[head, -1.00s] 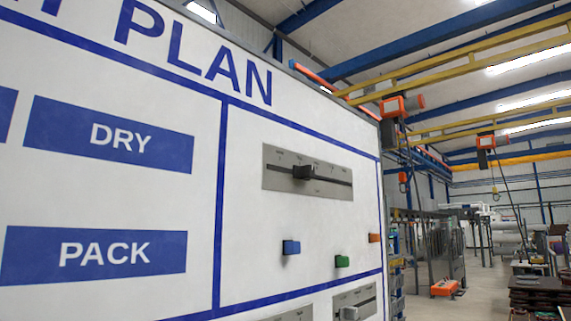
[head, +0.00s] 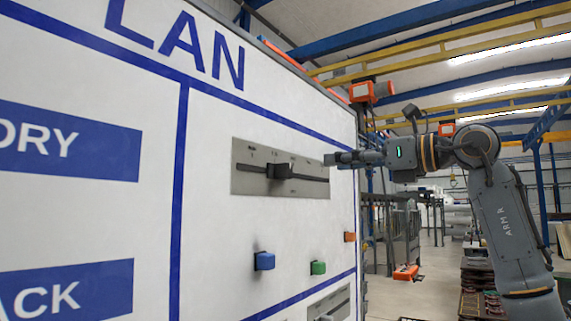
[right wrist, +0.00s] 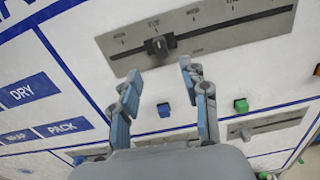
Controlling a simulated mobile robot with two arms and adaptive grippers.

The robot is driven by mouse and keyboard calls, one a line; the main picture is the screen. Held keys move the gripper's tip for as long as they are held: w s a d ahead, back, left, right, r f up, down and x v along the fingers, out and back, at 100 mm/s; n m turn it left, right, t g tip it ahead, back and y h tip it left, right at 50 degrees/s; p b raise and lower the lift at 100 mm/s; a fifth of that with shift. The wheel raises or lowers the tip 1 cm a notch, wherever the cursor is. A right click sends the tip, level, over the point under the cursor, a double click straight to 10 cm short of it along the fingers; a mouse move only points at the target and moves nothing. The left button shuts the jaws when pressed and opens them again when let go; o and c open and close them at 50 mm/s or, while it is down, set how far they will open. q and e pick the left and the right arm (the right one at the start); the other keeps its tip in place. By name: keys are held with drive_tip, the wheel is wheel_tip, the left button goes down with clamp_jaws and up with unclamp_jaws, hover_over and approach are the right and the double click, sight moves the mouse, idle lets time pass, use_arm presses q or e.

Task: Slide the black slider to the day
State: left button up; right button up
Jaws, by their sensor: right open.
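The black slider (head: 279,171) sits on a dark slot in a grey metal plate (head: 250,184) on the white board, left of the slot's middle. In the right wrist view the slider knob (right wrist: 160,45) is just beyond my right gripper, and small day labels line the plate (right wrist: 205,25); most are too small to read. My right gripper (head: 330,159) is at the plate's right end in the head view. In the right wrist view its fingers (right wrist: 158,80) are apart and empty, not touching the slider. My left gripper is out of view.
Below the plate, blue (head: 264,261), green (head: 318,268) and orange (head: 350,237) blocks stick out from the board. A second slider plate (head: 330,303) is lower down. The DRY label (head: 60,146) is to the left. Open factory floor lies beyond the board's right edge.

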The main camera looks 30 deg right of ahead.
sight(290, 167)
drive_tip(key=p+x, duration=0.3)
drive_tip(key=x, duration=0.8)
drive_tip(key=shift+w+a+r, duration=0.1)
drive_tip(key=shift+r, duration=0.05)
drive_tip(key=shift+w+a+p, duration=0.15)
drive_tip(key=shift+w+p, duration=0.2)
clamp_jaws()
